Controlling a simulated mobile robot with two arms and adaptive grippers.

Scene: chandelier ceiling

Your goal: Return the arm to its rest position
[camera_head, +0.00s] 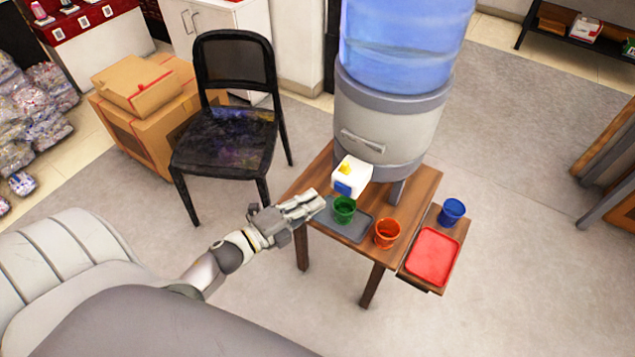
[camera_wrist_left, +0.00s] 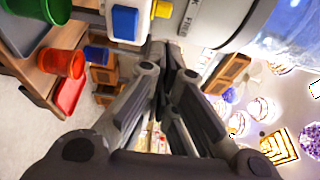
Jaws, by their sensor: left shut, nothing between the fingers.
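My left gripper (camera_head: 310,204) is shut and empty. In the head view it reaches in from the left, at the left side of the small wooden table, close to the green cup (camera_head: 344,209). The left wrist view also shows its closed fingers (camera_wrist_left: 172,60). The green cup stands on a grey tray (camera_head: 350,230) under the white tap block (camera_head: 351,175), which has a blue and a yellow part. The wrist view shows the block (camera_wrist_left: 125,22) just beyond and left of the fingers. My right gripper is in neither view.
The water dispenser (camera_head: 388,120) stands on the table. An orange cup (camera_head: 387,233) is on the table's front. A lower side shelf holds a blue cup (camera_head: 452,211) and a red tray (camera_head: 433,257). A black chair (camera_head: 232,140) and cardboard boxes (camera_head: 140,90) stand behind left. Floor in front is clear.

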